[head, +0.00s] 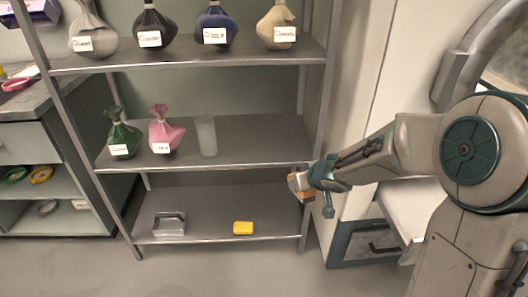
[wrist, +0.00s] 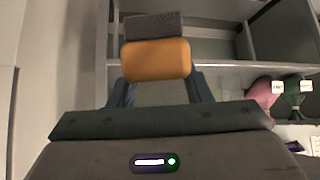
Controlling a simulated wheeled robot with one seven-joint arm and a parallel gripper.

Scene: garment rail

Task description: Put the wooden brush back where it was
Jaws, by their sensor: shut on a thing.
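The wooden brush (wrist: 156,60) has an orange-brown block and a dark grey bristle side. It sits between the fingers of my gripper (wrist: 160,84), which is shut on it. In the head view the brush (head: 300,184) shows small, partly hidden by my gripper (head: 310,183). It is at the right end of the shelf rack, by the right front post, at about the height between the middle and lowest boards. I cannot tell whether it touches the post.
The rack's lowest board (head: 205,205) holds a metal tin (head: 169,223) and a yellow sponge (head: 243,228), with bare room around them. The middle board (head: 255,145) holds a green bag (head: 122,135), a pink bag (head: 165,132) and a clear cup (head: 207,136); its right part is free.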

